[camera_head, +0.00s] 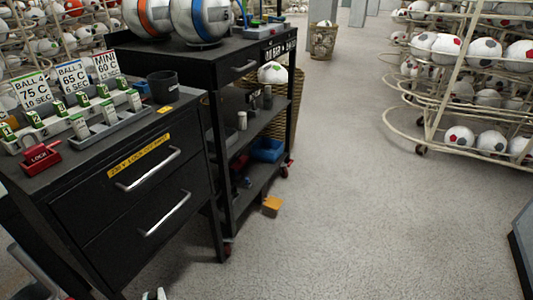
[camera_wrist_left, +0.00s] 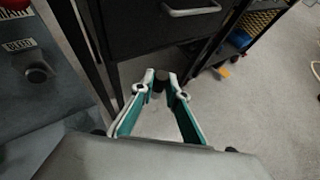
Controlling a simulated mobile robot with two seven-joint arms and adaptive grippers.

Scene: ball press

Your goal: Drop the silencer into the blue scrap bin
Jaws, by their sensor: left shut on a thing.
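My left gripper (camera_wrist_left: 162,90) is shut on a small dark cylinder, the silencer (camera_wrist_left: 161,79), held between its fingertips in the left wrist view. It is in front of the black drawer cabinet, above the floor. In the head view only the white tips of my left gripper (camera_head: 154,295) show at the bottom edge, and the silencer is not clear there. A blue bin (camera_head: 267,150) sits on a lower shelf of the black cart, to the right of and beyond the cabinet. It also shows in the left wrist view (camera_wrist_left: 240,39). My right gripper is not in view.
The black drawer cabinet (camera_head: 150,205) carries a grey tray, a red lock (camera_head: 40,158) and a black cup (camera_head: 163,87). A yellow block (camera_head: 272,206) lies on the floor by the cart. Ball racks stand at right; the floor between is clear.

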